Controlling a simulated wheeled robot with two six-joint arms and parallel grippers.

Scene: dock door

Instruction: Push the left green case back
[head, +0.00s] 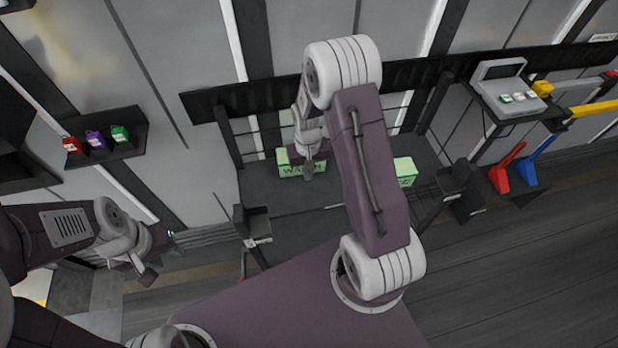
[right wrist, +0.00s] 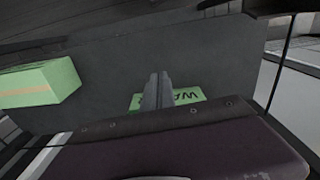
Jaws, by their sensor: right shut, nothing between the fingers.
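The left green case (head: 289,170), with dark lettering on its face, sits on a dark table (head: 262,203). It also shows in the right wrist view (right wrist: 190,97), upside down and partly hidden behind the fingers. My right gripper (head: 308,170) is shut and empty, its fingers overlapping the lettered face; I cannot tell whether they touch it. In the right wrist view the closed fingers (right wrist: 157,88) point at the case. A second green case (head: 405,170) stands to the right, partly hidden by my right arm. My left gripper (head: 143,273) hangs away from the table at left; its jaw state is unclear.
A dark wall shelf (head: 105,150) with red, purple and green small items is at left. A grey device (head: 508,95) stands on a stand at right. Dark bins (head: 256,224) hang at the table's front. The table is bare between and in front of the cases.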

